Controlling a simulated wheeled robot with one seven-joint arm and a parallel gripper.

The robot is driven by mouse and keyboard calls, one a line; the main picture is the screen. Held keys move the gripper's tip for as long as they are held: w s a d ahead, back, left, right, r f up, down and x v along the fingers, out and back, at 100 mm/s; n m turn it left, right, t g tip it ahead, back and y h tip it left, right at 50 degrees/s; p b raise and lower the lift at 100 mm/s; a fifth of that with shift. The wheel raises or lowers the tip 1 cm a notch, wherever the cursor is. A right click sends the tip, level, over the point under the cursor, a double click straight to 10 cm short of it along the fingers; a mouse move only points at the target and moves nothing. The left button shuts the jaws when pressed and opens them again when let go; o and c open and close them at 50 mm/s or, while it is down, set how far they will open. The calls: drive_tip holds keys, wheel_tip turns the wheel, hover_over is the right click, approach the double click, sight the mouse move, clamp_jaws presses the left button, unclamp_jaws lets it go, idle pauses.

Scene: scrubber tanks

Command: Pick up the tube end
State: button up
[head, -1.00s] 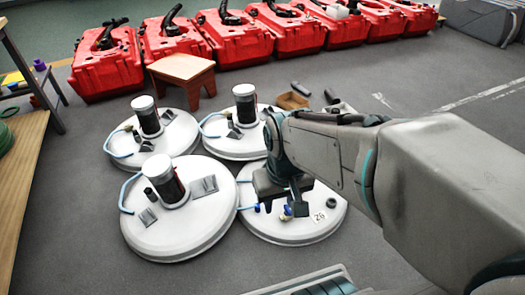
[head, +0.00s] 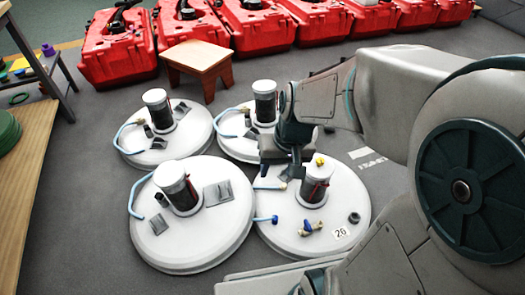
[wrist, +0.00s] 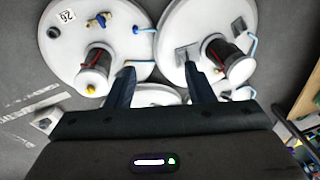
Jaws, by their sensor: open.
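A pale blue tube with a dark blue tube end (head: 273,219) lies at the left rim of the white round tank lid marked 26 (head: 285,240). In the wrist view the tube end (wrist: 135,30) is near the top, between two lids. My gripper (head: 280,172) is open and empty above the far part of that lid, behind the tube end in the head view. Its two dark fingers (wrist: 161,76) stand wide apart in the wrist view, below the tube end in the picture and apart from it. A second pale blue tube (head: 266,188) passes near my fingers; its end is unclear.
A brass and blue valve (head: 312,228), a dark ring (head: 354,218) and an upright cylinder (head: 317,184) are on lid 26. Other lids (head: 222,235) with cylinders stand around it. A wooden stool (head: 197,60) and red cases (head: 262,28) are behind.

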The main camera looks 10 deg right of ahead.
drive_tip(key=w+a+f+m+t+y+p, duration=0.1)
drive_tip(key=w+f+m+p, duration=0.15)
drive_tip(key=w+f, duration=0.55)
drive_tip(key=w+a+f+m+t+y+p, duration=0.1)
drive_tip(key=w+f+m+p, duration=0.15)
drive_tip(key=w+f, duration=0.55)
drive_tip(key=m+g+h+p, duration=0.3)
drive_tip(key=m+h+p, duration=0.1)
drive_tip(key=m, duration=0.2)
hover_over(275, 218)
wheel_tip(275, 218, down, 20)
wheel_tip(275, 218, down, 9)
drive_tip(key=b, duration=0.4)
drive_tip(key=shift+w+a+r+b, duration=0.1)
drive_tip(key=shift+b, duration=0.25)
wheel_tip(275, 218, down, 5)
drive_tip(key=b, duration=0.3)
drive_tip(key=shift+b, duration=0.35)
clamp_jaws()
